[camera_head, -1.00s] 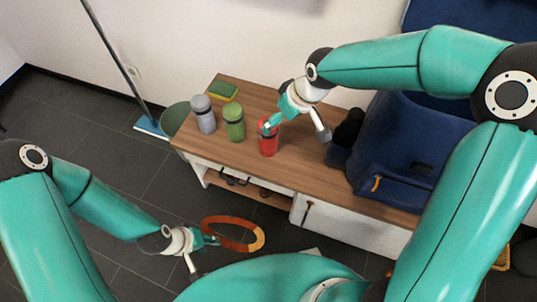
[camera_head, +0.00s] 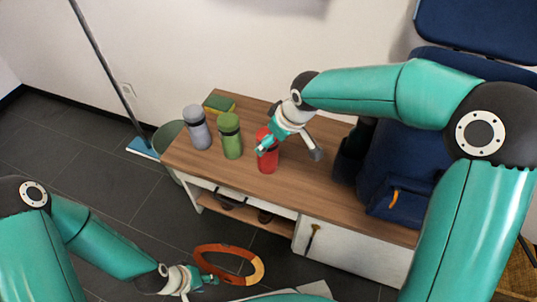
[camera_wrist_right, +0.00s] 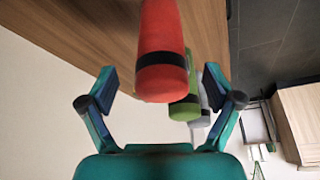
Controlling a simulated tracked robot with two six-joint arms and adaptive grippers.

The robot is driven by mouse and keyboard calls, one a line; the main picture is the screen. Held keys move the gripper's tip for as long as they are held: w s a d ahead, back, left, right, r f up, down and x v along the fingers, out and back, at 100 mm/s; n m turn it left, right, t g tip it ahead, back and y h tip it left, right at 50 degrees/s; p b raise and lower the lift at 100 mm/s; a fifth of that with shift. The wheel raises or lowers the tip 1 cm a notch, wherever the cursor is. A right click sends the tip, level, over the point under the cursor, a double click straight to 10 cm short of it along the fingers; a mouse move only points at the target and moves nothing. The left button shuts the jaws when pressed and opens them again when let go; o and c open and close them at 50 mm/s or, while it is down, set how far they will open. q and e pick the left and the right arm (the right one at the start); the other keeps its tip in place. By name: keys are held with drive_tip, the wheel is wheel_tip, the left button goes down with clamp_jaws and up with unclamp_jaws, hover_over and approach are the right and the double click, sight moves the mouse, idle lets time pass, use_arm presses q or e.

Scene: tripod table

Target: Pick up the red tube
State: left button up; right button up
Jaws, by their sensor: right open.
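The red tube (camera_head: 268,155), with a dark band near its top, stands upright on the wooden tabletop. My right gripper (camera_head: 290,152) is open over the table, at the tube's right and upper side. One fingertip overlaps the tube's top in the head view; I cannot tell whether they touch. In the right wrist view, the red tube (camera_wrist_right: 163,55) shows large between and ahead of the spread fingers of the right gripper (camera_wrist_right: 158,78), with its far end cut off by the frame. My left gripper (camera_head: 203,288) is open and empty, low at the picture's bottom.
A green tube (camera_head: 231,140) and a grey tube (camera_head: 196,130) stand left of the red one. A green and yellow sponge (camera_head: 219,103) lies behind them. A blue bag (camera_head: 400,170) occupies the table's right end. An orange ring (camera_head: 255,272) is below, in front of the table.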

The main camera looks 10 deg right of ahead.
sight(268, 164)
drive_tip(key=b+x, duration=0.2)
drive_tip(key=x, duration=0.3)
drive_tip(key=shift+s+a+f, duration=0.1)
drive_tip(key=shift+a+f, duration=0.05)
drive_tip(key=shift+a+f+b, duration=0.1)
drive_tip(key=shift+f+b, duration=0.2)
drive_tip(key=shift+f, duration=0.15)
drive_tip(key=shift+r, duration=0.1)
drive_tip(key=c, duration=1.3)
